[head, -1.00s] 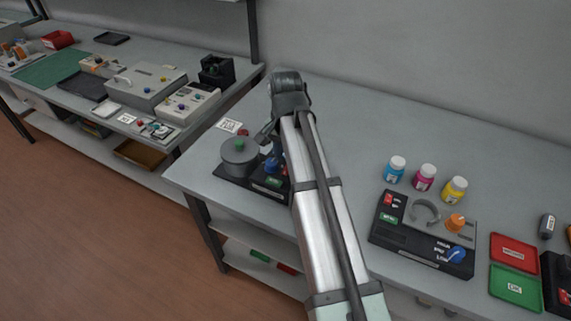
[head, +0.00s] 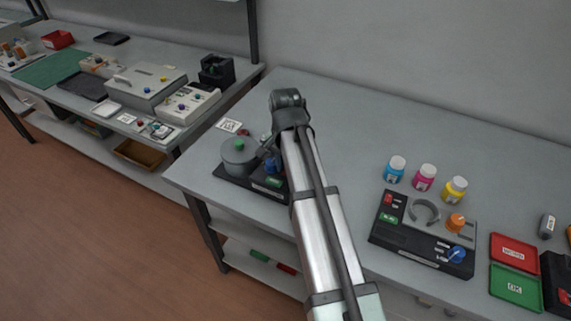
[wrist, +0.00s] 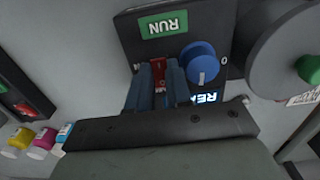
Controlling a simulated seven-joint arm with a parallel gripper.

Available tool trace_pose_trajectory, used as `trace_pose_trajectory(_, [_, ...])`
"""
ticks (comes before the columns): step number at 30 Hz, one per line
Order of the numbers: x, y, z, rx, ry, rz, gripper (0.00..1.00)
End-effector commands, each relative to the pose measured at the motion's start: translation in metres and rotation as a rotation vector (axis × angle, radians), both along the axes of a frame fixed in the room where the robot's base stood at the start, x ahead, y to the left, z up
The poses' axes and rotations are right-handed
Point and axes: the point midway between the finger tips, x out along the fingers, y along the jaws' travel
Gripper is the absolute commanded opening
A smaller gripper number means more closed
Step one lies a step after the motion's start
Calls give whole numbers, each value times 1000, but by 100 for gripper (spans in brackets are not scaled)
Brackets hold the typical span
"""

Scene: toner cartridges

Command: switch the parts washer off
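I take the dark-based unit with a round grey drum (head: 238,158) and green knob as the parts washer; no name label is readable. My gripper (wrist: 160,80) is over the panel. Its two fingers stand slightly apart, with the red switch showing between and just beyond the tips. Whether they touch it cannot be told. The arm hides part of the panel in the head view.
A second dark unit (head: 407,236) with a grey clamp ring stands to the right. Cyan (head: 395,169), magenta (head: 424,177) and yellow (head: 455,189) bottles stand behind it. Red (head: 514,251) and green (head: 515,288) trays lie further right. The bench's back middle is clear.

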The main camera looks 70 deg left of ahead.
Motion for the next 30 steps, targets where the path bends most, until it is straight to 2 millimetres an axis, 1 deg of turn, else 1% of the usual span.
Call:
trace_pose_trajectory(1, [0,0,0,0,0,0,2])
trace_pose_trajectory(2, [0,0,0,0,0,0,0])
trace_pose_trajectory(8, [0,0,0,-5,4,0,0])
trace_pose_trajectory(15, [3,5,0,-81,80,-1,0])
trace_pose_trajectory(24, [2,3,1,-95,95,1,0])
trace_pose_trajectory(25, [2,3,1,-95,95,1,22])
trace_pose_trajectory(27, [2,3,1,-95,95,1,29])
trace_pose_trajectory(30, [2,3,1,-95,95,1,30])
